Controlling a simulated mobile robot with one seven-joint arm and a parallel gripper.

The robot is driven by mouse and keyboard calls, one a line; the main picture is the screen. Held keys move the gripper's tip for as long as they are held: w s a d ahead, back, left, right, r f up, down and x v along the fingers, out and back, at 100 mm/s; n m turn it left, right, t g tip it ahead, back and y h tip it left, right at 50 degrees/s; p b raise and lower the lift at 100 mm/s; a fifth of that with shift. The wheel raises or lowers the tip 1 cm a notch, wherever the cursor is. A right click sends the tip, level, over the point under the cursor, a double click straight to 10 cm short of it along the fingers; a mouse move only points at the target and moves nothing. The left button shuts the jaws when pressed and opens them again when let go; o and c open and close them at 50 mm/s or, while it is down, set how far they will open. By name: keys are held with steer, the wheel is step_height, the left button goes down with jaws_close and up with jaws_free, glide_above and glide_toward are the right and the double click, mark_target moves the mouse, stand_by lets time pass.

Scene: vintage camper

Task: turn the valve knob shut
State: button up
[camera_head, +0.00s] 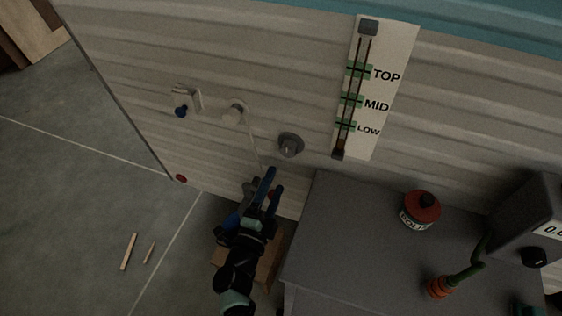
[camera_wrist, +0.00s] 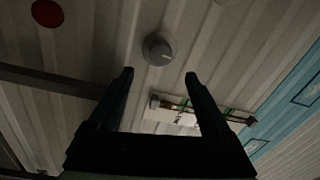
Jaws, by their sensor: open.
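The grey round valve knob (camera_head: 290,145) is on the corrugated wall, left of the level gauge and above the grey cabinet. It has a paler raised middle part. In the wrist view the knob (camera_wrist: 158,48) lies ahead of the fingertips, roughly centred between them and apart from them. My gripper (camera_head: 268,180) is below and slightly left of the knob in the head view, with its dark blue fingers pointing up toward the wall. In the wrist view my gripper (camera_wrist: 160,75) is open, with nothing between its fingers.
A gauge panel (camera_head: 375,90) marked TOP, MID and LOW is right of the knob. Hooks (camera_head: 186,100) and a pale round fitting (camera_head: 236,112) are to its left. The cabinet (camera_head: 340,240) carries a red-lidded jar (camera_head: 421,207). Wood sticks (camera_head: 129,251) lie on the floor.

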steer(key=v, duration=0.3)
steer(key=shift+s+a, duration=0.15)
steer(key=shift+s, duration=0.2)
steer(key=w+a+r+n+t+y, duration=0.2)
steer(key=r+n+y, duration=0.1)
steer(key=r, duration=0.9)
steer(key=w+a+r+n+t+y, duration=0.2)
steer(key=r+n+t, duration=0.15)
steer(key=r, duration=0.85)
steer(key=w+a+r+n+t+y, duration=0.2)
steer(key=r+n+y, duration=0.15)
steer(key=r, duration=0.85)
steer(key=s+d+r+n+y, duration=0.25)
steer(key=r+n, duration=0.25)
steer(key=r, duration=0.7)
steer(key=s+d+r+n+t+h, duration=0.1)
steer(key=s+d+r+n+h, duration=0.2)
steer(key=s+r, duration=0.5)
steer(key=s+d+r+n+t+h, duration=0.1)
steer(key=s+d+r+t+h, duration=0.15)
steer(key=s+d+r, duration=0.4)
step_height(320, 180, up, 19)
steer(key=a+g+p, duration=0.1)
steer(key=a+p, duration=0.1)
steer(key=p, duration=1.7)
steer(key=shift+r, duration=0.2)
